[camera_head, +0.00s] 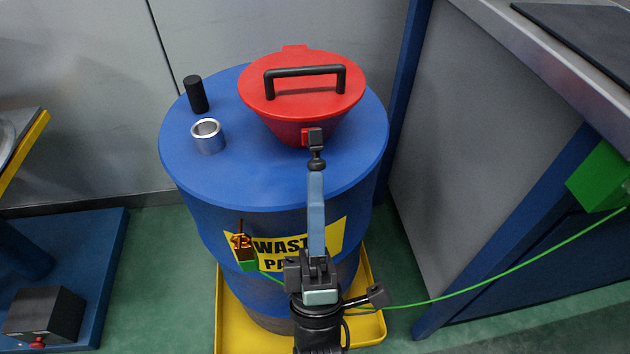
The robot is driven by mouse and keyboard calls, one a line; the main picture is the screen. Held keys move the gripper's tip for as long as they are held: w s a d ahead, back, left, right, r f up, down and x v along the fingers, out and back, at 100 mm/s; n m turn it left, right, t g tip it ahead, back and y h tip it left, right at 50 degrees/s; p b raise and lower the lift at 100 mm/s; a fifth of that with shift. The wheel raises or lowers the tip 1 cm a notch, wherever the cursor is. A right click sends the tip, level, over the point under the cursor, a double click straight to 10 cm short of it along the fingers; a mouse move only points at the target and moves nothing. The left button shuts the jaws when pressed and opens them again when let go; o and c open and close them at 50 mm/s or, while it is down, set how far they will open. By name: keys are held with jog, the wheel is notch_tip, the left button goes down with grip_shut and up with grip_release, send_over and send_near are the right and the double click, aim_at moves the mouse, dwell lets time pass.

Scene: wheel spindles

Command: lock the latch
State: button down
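A red lid (300,115) with a black bar handle (305,76) sits on the blue drum (340,170). A small red tab, seemingly the latch (305,137), shows at the lid's front side. My arm reaches up from the bottom of the view. Its small black end, which I take for my gripper (315,137), overlaps the lid's front at the red tab. I cannot tell whether it touches the tab or is in front of it. The fingers are too small to tell apart, and part of the tab is hidden.
A black cylinder (196,95) and an open metal pipe (208,137) stand on the drum top. A brown clip (243,247) is at the drum's front; a green cable (480,287) runs right. A yellow tray (368,325) lies under the drum. A grey cabinet (480,130) stands at right.

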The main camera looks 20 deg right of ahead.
aim_at(314, 152)
jog(key=r+g+y+p, duration=0.1)
jog(key=r+p, duration=0.1)
jog(key=p, duration=0.3)
jog(key=shift+s+r, duration=0.15)
jog(key=shift+s, duration=0.05)
jog(key=r+g+p, duration=0.1)
jog(key=p, duration=0.4)
jog(key=n+g+y+p, duration=0.1)
jog(key=g+p, duration=0.1)
jog(key=p, duration=0.2)
jog(key=shift+s+r+y+p, duration=0.1)
jog(key=shift+r+y+p, duration=0.2)
jog(key=shift+r+p, duration=0.1)
jog(key=r+g+y+p, duration=0.1)
jog(key=g+p, duration=0.1)
jog(key=p, duration=0.5)
jog(key=shift+r, duration=0.15)
jog(key=shift+w+r+n+g+p, duration=0.2)
jog(key=shift+n+g+p, duration=0.1)
jog(key=shift+g+p, duration=0.7)
jog(key=shift+f+y+p, duration=0.15)
jog(key=shift+y+p, duration=0.15)
jog(key=shift+p, duration=0.1)
jog(key=shift+w+f+b, duration=0.1)
jog(key=shift+f+b, duration=0.15)
jog(key=shift+b, duration=0.05)
jog(key=shift+f, duration=0.1)
